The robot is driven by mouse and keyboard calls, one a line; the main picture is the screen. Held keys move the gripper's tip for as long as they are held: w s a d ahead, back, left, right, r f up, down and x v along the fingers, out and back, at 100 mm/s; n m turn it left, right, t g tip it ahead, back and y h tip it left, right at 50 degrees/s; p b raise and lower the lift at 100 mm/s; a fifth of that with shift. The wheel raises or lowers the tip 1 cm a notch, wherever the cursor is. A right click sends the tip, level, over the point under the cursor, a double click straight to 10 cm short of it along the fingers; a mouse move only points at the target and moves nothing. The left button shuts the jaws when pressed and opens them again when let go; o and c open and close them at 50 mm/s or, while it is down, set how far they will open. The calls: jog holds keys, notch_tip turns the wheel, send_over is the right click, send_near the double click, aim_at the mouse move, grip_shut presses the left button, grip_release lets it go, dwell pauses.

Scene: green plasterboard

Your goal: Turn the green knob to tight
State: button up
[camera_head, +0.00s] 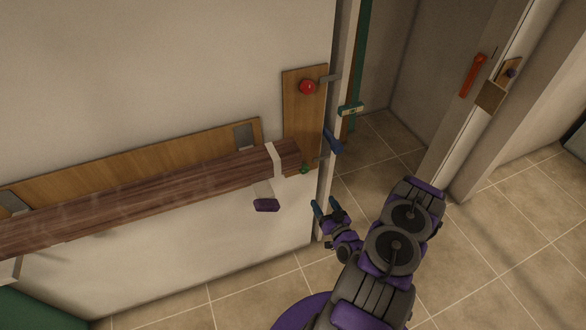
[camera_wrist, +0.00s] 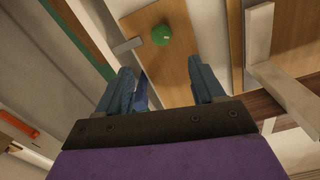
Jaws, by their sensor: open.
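The green knob (camera_wrist: 162,35) is round, with a small pale mark, and sits on a wooden panel (camera_wrist: 178,72) in the wrist view. In the head view only a small green bit of the knob (camera_head: 304,170) shows at the panel's lower end, beside the dark wooden beam. My gripper (camera_head: 326,206) is open, below and right of the knob in the head view. In the wrist view the two blue fingers of my gripper (camera_wrist: 165,76) stand apart and empty. The knob lies beyond the fingertips, between their lines, and is not touched.
A long dark wooden beam (camera_head: 150,200) lies across the wall, near the knob. A red knob (camera_head: 308,87) sits higher on the same panel. A blue piece (camera_head: 333,142) juts at the wall edge. A red handle (camera_head: 473,76) is at the right. Tiled floor (camera_head: 500,245) is open at right.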

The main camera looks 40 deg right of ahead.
aim_at(305, 172)
jog(key=b+x, duration=0.4)
jog(key=x, duration=1.2)
jog(key=shift+w+a+r, duration=0.1)
jog(key=shift+w, duration=0.1)
jog(key=shift+w+d, duration=0.2)
jog(key=shift+w, duration=0.25)
jog(key=shift+d, duration=0.1)
jog(key=shift+c, duration=0.5)
jog(key=c, duration=0.9)
